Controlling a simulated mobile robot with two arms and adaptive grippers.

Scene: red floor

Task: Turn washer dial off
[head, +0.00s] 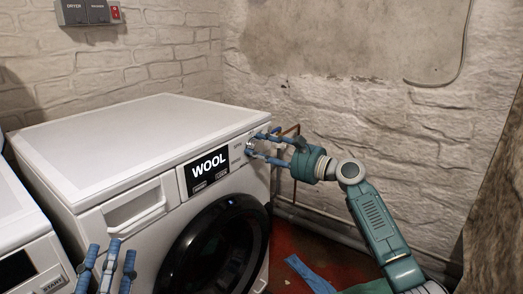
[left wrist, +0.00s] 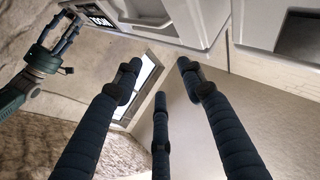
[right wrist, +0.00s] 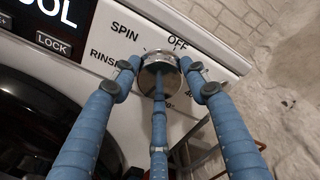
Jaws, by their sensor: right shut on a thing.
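The white washer (head: 125,135) has a round silver dial (right wrist: 160,70) at the right end of its control panel. Labels SPIN, RINSE and OFF are printed around the dial; which one it points to I cannot tell. My right gripper (head: 257,145) is shut on the dial, with blue fingers on both sides of it and the middle finger crossing its face in the right wrist view (right wrist: 158,72). My left gripper (head: 108,262) is open and empty in front of the washer, low at the left; its spread fingers also show in the left wrist view (left wrist: 158,80).
The washer's display (head: 208,167) reads WOOL. Its dark round door (head: 215,250) is below the panel. A second white machine (head: 20,235) stands at the left. A brick wall (head: 350,115) rises behind, and the red floor (head: 335,268) shows at the right.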

